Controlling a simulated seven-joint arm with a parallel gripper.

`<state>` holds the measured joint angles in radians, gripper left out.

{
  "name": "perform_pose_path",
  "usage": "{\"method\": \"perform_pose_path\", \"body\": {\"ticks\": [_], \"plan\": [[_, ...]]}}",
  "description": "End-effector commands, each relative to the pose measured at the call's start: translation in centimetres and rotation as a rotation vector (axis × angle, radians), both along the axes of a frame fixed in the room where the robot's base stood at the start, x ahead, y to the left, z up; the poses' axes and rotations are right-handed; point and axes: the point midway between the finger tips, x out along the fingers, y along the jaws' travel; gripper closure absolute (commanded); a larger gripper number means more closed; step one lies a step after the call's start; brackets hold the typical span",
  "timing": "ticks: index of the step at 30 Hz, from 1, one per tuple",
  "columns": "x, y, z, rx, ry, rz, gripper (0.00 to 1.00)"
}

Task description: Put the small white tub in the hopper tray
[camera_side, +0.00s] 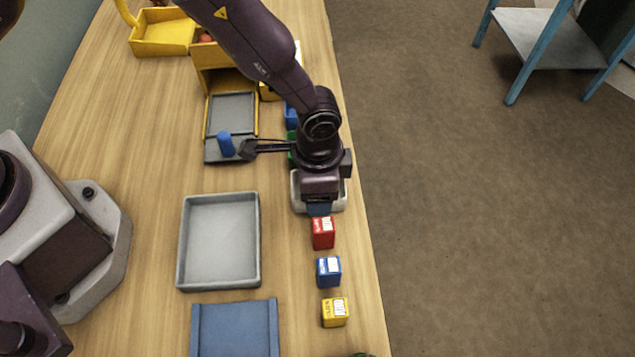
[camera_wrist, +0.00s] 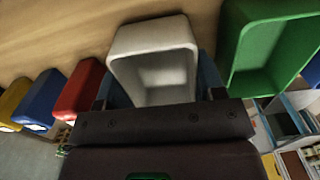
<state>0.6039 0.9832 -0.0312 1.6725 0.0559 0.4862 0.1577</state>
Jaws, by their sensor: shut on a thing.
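The small white tub (camera_wrist: 152,50) is between the fingers of my gripper (camera_wrist: 160,90) in the wrist view, with its open, empty inside showing. In the side view, my gripper (camera_side: 319,207) is over the tub (camera_side: 298,193), which shows on both sides of it, near the table's right edge. My gripper is shut on the tub; I cannot tell whether the tub is clear of the table. A grey tray (camera_side: 232,97) lies at the front of a yellow hopper-like box (camera_side: 213,79). I cannot tell for sure that it is the hopper tray.
A larger empty grey tray (camera_side: 181,250) and a blue tray (camera_side: 235,325) lie left of my gripper. Red (camera_side: 323,233), blue (camera_side: 329,271) and yellow (camera_side: 335,312) boxes line the right edge. A green bin (camera_wrist: 262,50) is beside the tub. A blue peg (camera_side: 226,145) stands near the hopper.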

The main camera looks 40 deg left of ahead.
Motion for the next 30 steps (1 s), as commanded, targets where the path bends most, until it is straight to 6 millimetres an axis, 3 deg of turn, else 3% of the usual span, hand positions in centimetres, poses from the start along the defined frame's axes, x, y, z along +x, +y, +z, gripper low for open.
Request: {"method": "perform_pose_path", "body": {"ticks": [7,8,11,22,26,30], "plan": [[0.0,0.0,-0.5,0.001,0.001,0.000,0.59],[0.0,0.0,-0.4,0.001,0.001,0.001,0.33],[0.0,0.0,-0.4,0.000,0.000,0.000,0.12],[0.0,0.0,0.2,-0.001,-0.001,0.000,0.12],[0.0,0.0,2.2,-0.002,-0.003,0.000,0.12],[0.1,0.0,5.4,-0.004,-0.003,0.002,0.12]]}}
